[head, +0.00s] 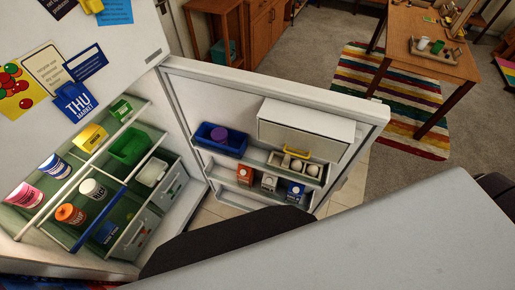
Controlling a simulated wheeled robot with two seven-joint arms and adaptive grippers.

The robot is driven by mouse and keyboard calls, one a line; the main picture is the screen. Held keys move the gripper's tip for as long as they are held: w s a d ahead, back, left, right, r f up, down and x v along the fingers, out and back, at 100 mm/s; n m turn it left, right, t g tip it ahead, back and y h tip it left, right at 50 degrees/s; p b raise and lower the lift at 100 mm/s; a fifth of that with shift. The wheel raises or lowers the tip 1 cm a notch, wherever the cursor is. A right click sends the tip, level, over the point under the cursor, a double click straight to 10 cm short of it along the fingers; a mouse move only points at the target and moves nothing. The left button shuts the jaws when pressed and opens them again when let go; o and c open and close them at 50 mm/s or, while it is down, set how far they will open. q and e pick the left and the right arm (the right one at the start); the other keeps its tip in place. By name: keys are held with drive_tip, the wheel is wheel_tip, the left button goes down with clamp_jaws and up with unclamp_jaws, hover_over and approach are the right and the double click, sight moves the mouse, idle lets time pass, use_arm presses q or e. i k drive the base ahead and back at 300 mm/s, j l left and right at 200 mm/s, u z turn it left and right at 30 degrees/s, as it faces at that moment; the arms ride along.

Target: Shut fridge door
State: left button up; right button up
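The white fridge (130,30) stands at the left, seen from above at a tilt. Its door (270,86) is wide open and swings out to the right, with its inner side facing the shelves. The door's racks hold a blue tray (233,147), eggs and small cartons. Jars, boxes and a green bin (129,147) sit on the fridge shelves. Neither gripper shows in the head view. A dark part and a large pale surface of mine cover the bottom and hide the door's lower corner.
A wooden table (440,62) with a tray and cups stands at the upper right over a striped rug (355,68). Wooden cabinets (262,30) line the back. Grey carpet (310,50) is clear between the door and the cabinets.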

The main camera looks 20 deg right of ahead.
sight(262, 107)
drive_tip(key=l+u, duration=0.15)
drive_tip(key=l, duration=0.25)
drive_tip(key=k+l+u, duration=0.15)
drive_tip(key=l, duration=0.25)
drive_tip(key=k+l+u, duration=0.1)
drive_tip(key=l, duration=0.25)
drive_tip(key=k+l+u, duration=0.15)
drive_tip(key=l, duration=0.25)
drive_tip(key=k+l+u, duration=0.15)
drive_tip(key=l, duration=0.2)
drive_tip(key=k+l+u, duration=0.15)
drive_tip(key=l, duration=0.2)
drive_tip(key=k+l+u, duration=0.15)
drive_tip(key=l, duration=0.3)
drive_tip(key=l+u, duration=0.15)
drive_tip(key=l, duration=0.25)
drive_tip(key=k+l+u, duration=0.15)
drive_tip(key=l, duration=0.25)
drive_tip(key=l+u, duration=0.25)
drive_tip(key=l, duration=0.3)
drive_tip(key=k+l+u, duration=0.1)
drive_tip(key=l+u, duration=0.15)
drive_tip(key=l, duration=0.3)
drive_tip(key=i+l+u, duration=0.15)
drive_tip(key=l, duration=0.15)
drive_tip(key=l+u, duration=0.15)
drive_tip(key=l, duration=0.2)
